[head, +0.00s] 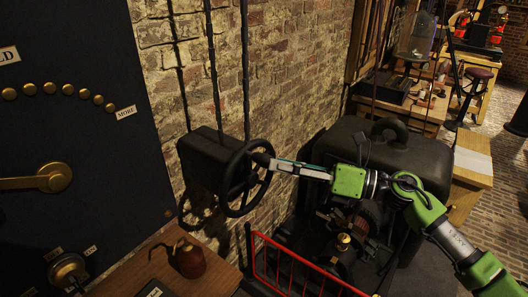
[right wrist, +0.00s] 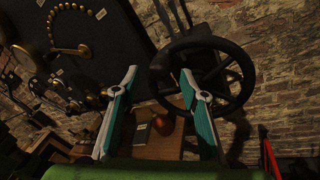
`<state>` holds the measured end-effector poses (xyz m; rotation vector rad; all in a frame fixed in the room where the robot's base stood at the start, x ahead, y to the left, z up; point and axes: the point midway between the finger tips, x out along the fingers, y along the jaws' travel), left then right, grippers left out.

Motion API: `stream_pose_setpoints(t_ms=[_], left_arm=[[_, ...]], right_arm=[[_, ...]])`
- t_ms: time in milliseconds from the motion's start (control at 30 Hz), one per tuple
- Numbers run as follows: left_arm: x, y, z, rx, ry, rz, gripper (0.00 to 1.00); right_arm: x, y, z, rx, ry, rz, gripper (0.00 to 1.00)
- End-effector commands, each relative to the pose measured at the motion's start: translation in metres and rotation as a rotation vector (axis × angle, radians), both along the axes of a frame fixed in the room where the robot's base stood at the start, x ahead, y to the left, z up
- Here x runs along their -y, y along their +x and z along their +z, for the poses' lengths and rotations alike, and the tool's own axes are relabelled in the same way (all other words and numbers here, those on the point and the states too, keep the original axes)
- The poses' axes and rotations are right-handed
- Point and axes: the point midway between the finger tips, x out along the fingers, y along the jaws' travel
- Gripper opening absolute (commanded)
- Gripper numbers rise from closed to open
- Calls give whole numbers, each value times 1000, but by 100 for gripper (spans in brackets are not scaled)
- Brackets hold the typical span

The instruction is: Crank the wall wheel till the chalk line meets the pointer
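The black wall wheel (head: 245,180) stands out from a dark box (head: 205,155) on the brick wall. It also shows in the right wrist view (right wrist: 238,98), beyond the fingers. My right gripper (head: 277,164) reaches in from the right, its tips at the wheel's upper right rim beside a dark knob-like part. In the right wrist view the two teal-padded fingers (right wrist: 158,74) are wide apart, with the wheel's left rim showing between them; I cannot tell whether they touch it. I cannot make out the chalk line or the pointer. My left gripper is not in view.
A dark panel (head: 85,160) with brass studs and a lever is at the left. A wooden table (head: 215,275) with a reddish-brown jug (head: 190,260) stands below the wheel. A red rail (head: 300,265) and a large dark machine (head: 400,150) lie below and beyond my right arm.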

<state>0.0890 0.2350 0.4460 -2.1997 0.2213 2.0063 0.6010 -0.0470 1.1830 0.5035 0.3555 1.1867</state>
Motion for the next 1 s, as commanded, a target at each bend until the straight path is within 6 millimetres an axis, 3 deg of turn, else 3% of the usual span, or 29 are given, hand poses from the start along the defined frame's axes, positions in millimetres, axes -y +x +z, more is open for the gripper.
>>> stream_pose_setpoints(t_ms=[100, 300, 667, 700, 833, 1000], left_arm=[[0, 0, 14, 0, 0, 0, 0], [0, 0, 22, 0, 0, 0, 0], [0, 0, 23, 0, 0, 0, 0], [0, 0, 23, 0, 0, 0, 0], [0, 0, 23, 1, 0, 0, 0], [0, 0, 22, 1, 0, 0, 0]], right_arm=[[-22, 8, 5, -1, 3, 1, 40], [-43, 17, 2, -1, 3, -2, 40], [-49, 18, -1, -1, 1, -2, 40], [-49, 19, -1, -1, 1, -2, 37], [-49, 19, -1, -1, 1, -2, 4], [-49, 18, 0, -1, 2, -1, 0]])
